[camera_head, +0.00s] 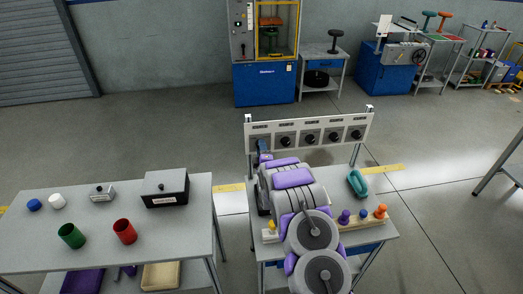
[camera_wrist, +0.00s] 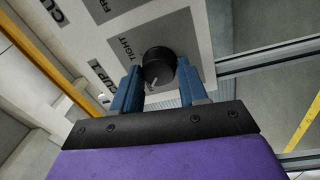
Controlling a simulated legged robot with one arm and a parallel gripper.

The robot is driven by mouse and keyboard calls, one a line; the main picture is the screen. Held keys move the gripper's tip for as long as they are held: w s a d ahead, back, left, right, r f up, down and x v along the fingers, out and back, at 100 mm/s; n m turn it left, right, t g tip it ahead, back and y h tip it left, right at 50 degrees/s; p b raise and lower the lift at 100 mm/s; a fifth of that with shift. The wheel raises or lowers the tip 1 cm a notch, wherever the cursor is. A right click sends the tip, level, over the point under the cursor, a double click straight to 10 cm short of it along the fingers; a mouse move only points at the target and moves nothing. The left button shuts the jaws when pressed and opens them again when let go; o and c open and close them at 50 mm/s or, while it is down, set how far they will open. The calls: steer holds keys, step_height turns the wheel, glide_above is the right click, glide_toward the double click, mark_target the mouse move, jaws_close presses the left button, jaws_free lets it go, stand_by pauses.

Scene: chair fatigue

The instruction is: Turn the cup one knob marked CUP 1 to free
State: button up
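The white panel (camera_head: 345,126) carries a row of several black knobs above the bench. My gripper (camera_head: 262,148) is at its left end, covering the leftmost knob in the head view. The pointer mark faces the lower edge of the picture, slightly left. My gripper's blue fingers (camera_wrist: 160,78) are apart, one on each side of the knob, with small visible gaps.
Under the panel, the bench (camera_head: 378,232) holds a teal ring-shaped object (camera_head: 357,183) and a wooden block (camera_head: 362,222) with purple and orange pegs. A left table (camera_head: 90,240) holds red and green cups and a dark box (camera_head: 165,188). Floor between them is narrow.

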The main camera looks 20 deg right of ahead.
steer(key=shift+o, duration=1.4)
steer(key=shift+a+f, duration=0.2)
steer(key=shift+f, duration=0.05)
steer(key=shift+o, duration=0.8)
steer(key=shift+r, duration=0.15)
steer(key=shift+s, duration=0.1)
steer(key=p+v, duration=0.3)
steer(key=v, duration=1.4)
